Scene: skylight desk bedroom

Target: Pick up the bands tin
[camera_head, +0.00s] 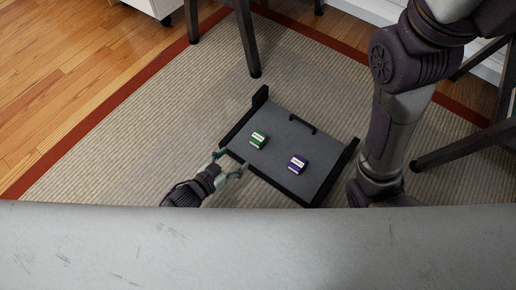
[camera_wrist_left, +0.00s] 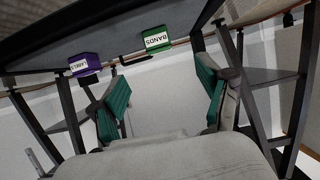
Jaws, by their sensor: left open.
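The bands tin (camera_head: 259,139) is a small green box with a white label, on the left part of a dark grey tray. In the left wrist view the green tin (camera_wrist_left: 156,40) shows its label "BANDS" upside down, beyond the fingers and between them. My left gripper (camera_head: 232,163) is open and empty at the tray's near left edge, a short way from the tin and not touching it. Its two teal-padded fingers also show in the left wrist view (camera_wrist_left: 162,96). My right arm comes in at the right; its gripper is out of view.
A purple tin (camera_head: 297,164) stands to the right of the green one on the same tray (camera_head: 321,148), with a clear gap between them. The tray has dark raised sides and a handle (camera_head: 302,124) at its far side. Dark furniture legs (camera_head: 247,38) stand on the striped rug.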

